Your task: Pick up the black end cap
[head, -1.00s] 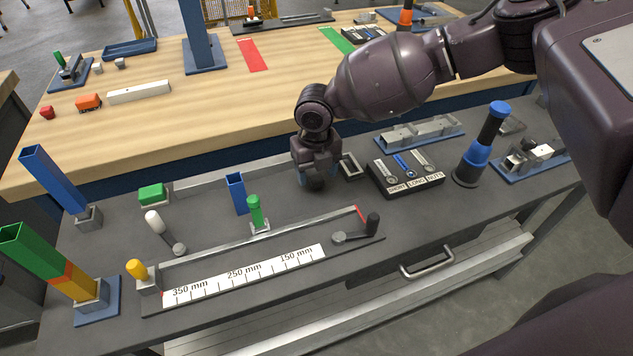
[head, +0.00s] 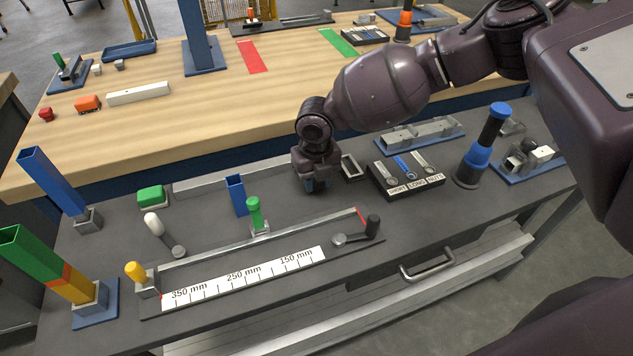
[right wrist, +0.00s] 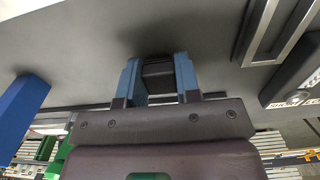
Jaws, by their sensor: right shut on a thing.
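My right gripper (head: 318,186) is low over the dark grey bench, to the right of the blue open-topped box (head: 236,194) and left of a small grey frame. In the right wrist view its two blue fingers (right wrist: 158,75) are shut on the black end cap (right wrist: 158,70), a small dark block gripped between them. A shadow lies on the bench around the fingertips; whether the cap touches the bench I cannot tell. In the head view the cap is hidden by the gripper. My left gripper is not in view.
A small grey frame (head: 352,168) and a black labelled tray (head: 407,182) stand close to the right. The measuring rail with the green clamp (head: 254,212) lies in front. A black and blue post (head: 484,148) stands farther right. The wooden table (head: 150,120) is behind.

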